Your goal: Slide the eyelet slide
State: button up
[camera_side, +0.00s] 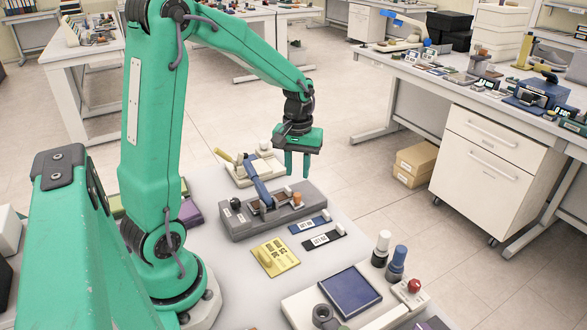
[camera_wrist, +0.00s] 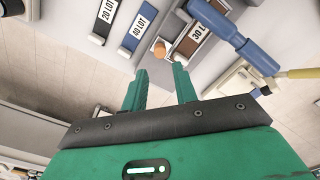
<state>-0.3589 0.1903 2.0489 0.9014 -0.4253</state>
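A grey block fixture (camera_side: 240,226) stands on the white table, with a blue lever (camera_side: 258,182) across it. A brown strip labelled "30 L…" (camera_wrist: 196,43) lies in the fixture, partly hidden by the lever (camera_wrist: 240,42). A copper-coloured knob (camera_side: 297,198) stands at the fixture's right end; it also shows in the wrist view (camera_wrist: 158,48). I cannot tell for certain which part is the eyelet slide. My gripper (camera_side: 297,174) is open and empty, pointing down above the knob end, apart from it. In the wrist view, the knob shows beyond the fingertips (camera_wrist: 161,72).
A blue "40 LOT" strip (camera_side: 310,224) and a black "20 LOT" strip (camera_side: 323,239) lie in front of the fixture. A yellow plate (camera_side: 275,258) lies nearer. A white unit with a dark blue pad (camera_side: 350,291) stands front right. A cream tool (camera_side: 240,172) sits behind.

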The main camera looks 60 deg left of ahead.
aim_at(297, 194)
jog(key=shift+f, duration=0.1)
jog(key=shift+f, duration=3.85)
jog(key=shift+c, duration=0.2)
grip_shut()
